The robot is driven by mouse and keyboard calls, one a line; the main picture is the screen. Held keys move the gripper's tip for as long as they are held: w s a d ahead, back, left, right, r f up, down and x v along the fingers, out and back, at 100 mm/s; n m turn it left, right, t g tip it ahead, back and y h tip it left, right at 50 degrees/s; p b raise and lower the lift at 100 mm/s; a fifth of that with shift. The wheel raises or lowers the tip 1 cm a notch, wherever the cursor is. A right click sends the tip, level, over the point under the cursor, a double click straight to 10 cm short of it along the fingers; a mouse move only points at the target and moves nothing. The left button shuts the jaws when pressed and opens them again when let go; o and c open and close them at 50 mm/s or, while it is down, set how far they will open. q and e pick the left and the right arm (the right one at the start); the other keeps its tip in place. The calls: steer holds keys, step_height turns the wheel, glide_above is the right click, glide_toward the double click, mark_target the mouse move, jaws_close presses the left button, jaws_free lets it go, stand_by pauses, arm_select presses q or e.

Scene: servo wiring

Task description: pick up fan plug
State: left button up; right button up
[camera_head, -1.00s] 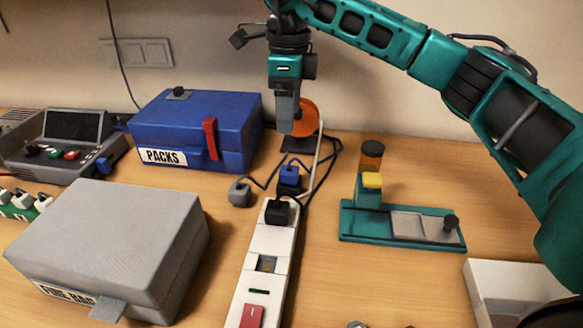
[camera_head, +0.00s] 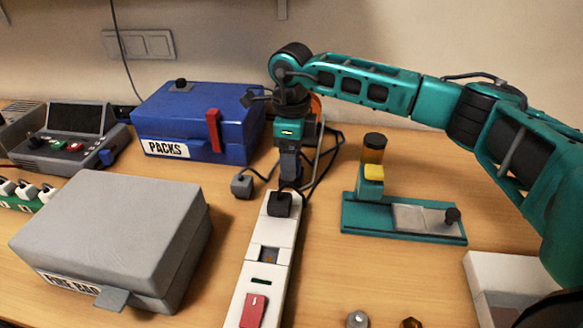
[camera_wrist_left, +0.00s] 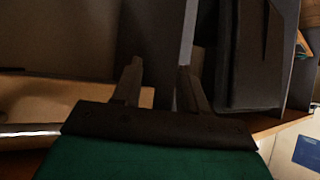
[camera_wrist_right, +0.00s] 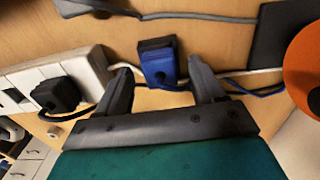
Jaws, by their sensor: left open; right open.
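A blue plug (camera_wrist_right: 158,62) with a dark block on it lies on the table in the right wrist view, its blue cable running right. I cannot tell for certain which plug is the fan's. My right gripper (camera_head: 290,178) is open above the table behind the power strip. In the right wrist view its open fingers (camera_wrist_right: 162,80) stand on either side of the blue plug, not closed on it. In the head view the gripper hides this plug. A grey plug (camera_head: 241,186) lies to its left. My left gripper (camera_wrist_left: 160,82) is open and empty, seen only in its wrist view.
The white power strip (camera_head: 272,235) holds a black plug (camera_head: 280,204) at its far end. An orange disc (camera_wrist_right: 305,70) stands behind the right gripper. A blue box (camera_head: 195,122), a grey box (camera_head: 120,225) and a teal fixture (camera_head: 375,222) stand around. Cables lie near the plugs.

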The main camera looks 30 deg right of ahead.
steer(key=c, duration=1.1)
steer(key=shift+c, duration=0.2)
step_height(320, 180, up, 10)
